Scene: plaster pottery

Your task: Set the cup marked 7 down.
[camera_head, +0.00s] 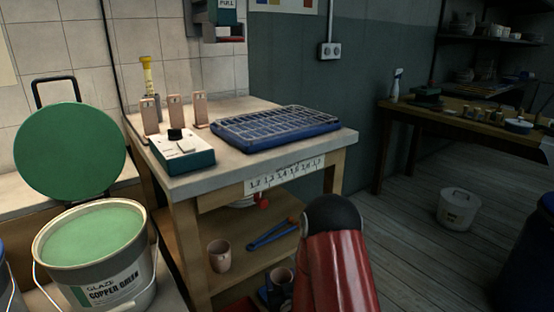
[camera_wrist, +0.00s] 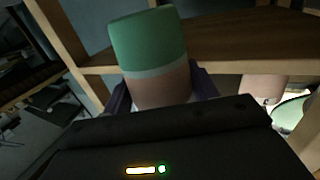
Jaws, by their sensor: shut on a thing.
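In the wrist view, a cup (camera_wrist: 160,82) stands out beyond the dark gripper body, with a green end, a pale line and a brown part nearer the gripper. My gripper (camera_wrist: 162,90) is shut on this cup; its jaws show at either side. No number shows on it. My arm hides much of that area.
A pinkish cup (camera_head: 219,255) and blue tongs (camera_head: 272,233) lie on the shelf (camera_head: 195,268) under the workbench (camera_head: 195,184). A blue rack (camera_head: 275,128) and a green-and-white box (camera_head: 182,152) occupy its top. A glaze bucket (camera_head: 97,260) stands at left.

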